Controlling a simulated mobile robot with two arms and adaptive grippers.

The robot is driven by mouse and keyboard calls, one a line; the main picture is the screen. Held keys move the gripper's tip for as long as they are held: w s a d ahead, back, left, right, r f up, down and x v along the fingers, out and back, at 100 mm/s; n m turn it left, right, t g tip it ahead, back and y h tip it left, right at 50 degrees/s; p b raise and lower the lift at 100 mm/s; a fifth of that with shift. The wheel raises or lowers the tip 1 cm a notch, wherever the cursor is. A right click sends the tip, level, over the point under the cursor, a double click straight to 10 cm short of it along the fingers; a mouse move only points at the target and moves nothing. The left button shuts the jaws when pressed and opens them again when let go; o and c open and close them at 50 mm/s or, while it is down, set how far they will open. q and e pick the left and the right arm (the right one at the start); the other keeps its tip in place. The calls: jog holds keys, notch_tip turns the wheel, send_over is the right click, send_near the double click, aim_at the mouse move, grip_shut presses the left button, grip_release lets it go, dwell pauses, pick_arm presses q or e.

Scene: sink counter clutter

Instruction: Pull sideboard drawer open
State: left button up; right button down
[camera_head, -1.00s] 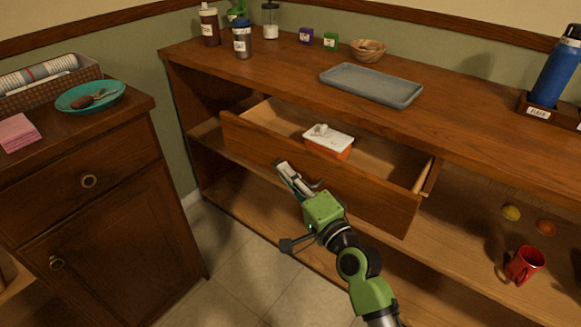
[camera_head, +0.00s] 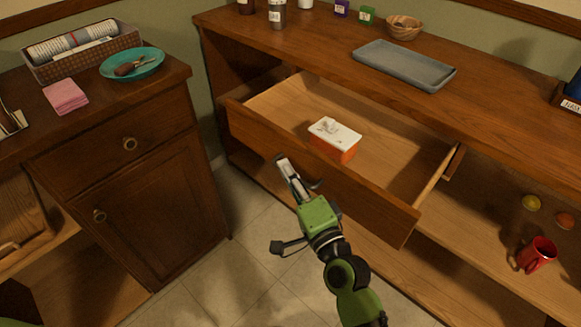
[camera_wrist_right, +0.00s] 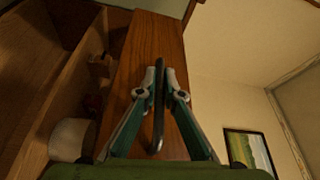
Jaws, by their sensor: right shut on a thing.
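The sideboard drawer (camera_head: 350,192) is pulled well out of the sideboard (camera_head: 500,115), and its interior shows. A white and orange box (camera_head: 336,139) lies inside, near the drawer front. My right gripper (camera_head: 283,163) is at the outer face of the drawer front. In the right wrist view my right gripper (camera_wrist_right: 160,72) is shut on a dark curved handle (camera_wrist_right: 159,120), which runs between its fingers. The handle is mostly hidden by the gripper in the head view. My left gripper is not in view.
A grey tray (camera_head: 404,66) and a wicker bowl (camera_head: 404,28) stand on the sideboard top. A red mug (camera_head: 537,255) sits on the lower shelf. A separate cabinet (camera_head: 140,190) stands at left, with a teal plate (camera_head: 145,62) on top. Tiled floor (camera_head: 240,270) lies clear between them.

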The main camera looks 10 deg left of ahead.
jog(key=shift+f, duration=0.1)
jog(key=c, duration=2.2)
grip_release()
jog(key=shift+o, duration=0.2)
jog(key=r+v, duration=0.1)
jog(key=v, duration=1.1)
jog(key=shift+f, duration=0.45)
